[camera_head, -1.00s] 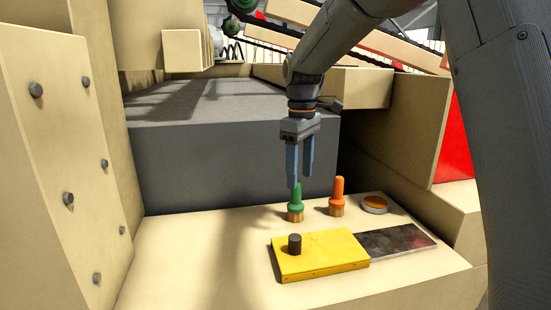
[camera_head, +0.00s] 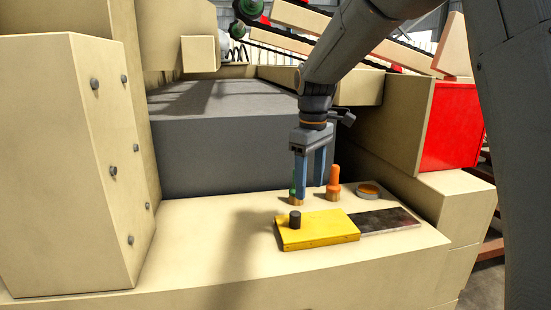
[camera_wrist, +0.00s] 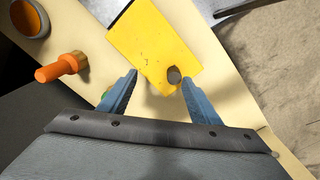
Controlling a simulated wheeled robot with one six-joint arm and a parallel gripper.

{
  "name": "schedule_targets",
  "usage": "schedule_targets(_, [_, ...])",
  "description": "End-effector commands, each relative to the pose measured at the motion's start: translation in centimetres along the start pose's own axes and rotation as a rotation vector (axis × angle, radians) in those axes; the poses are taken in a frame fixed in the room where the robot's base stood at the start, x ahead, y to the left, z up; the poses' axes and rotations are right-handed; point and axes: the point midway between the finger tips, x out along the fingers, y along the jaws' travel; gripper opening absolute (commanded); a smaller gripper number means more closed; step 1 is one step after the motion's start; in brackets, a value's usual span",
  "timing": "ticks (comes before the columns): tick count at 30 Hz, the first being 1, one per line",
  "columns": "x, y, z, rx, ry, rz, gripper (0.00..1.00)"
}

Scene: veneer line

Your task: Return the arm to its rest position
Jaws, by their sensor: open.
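My gripper (camera_head: 310,199) points down above the cream ledge, its two blue fingers apart with nothing between them. It is in front of the green-handled tool (camera_head: 293,193), which it partly hides. In the wrist view the open fingertips (camera_wrist: 158,78) show near the edge of a yellow block (camera_wrist: 145,40) with a dark knob (camera_wrist: 174,75). In the head view the yellow block (camera_head: 318,229) lies just in front of and below my gripper. An orange-handled tool (camera_head: 333,181) stands upright to the right of the fingers.
A dark metal plate (camera_head: 388,221) lies right of the yellow block. A round orange-topped disc (camera_head: 367,190) sits behind it. A grey block (camera_head: 220,150) stands behind the ledge, and a bolted cream panel (camera_head: 75,170) at the left. The ledge's left part (camera_head: 205,240) is clear.

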Motion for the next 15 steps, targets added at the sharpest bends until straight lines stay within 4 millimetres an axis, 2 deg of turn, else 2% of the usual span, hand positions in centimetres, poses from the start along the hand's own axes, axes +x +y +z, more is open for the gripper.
schedule_targets(5, [1.6,-0.3,2.2,0.097,0.017,0.014,0.57])
schedule_targets(11, [4.3,-1.2,6.0,0.255,0.047,0.035,0.57])
schedule_targets(15, [7.0,-2.8,10.1,0.424,0.08,0.053,0.57])
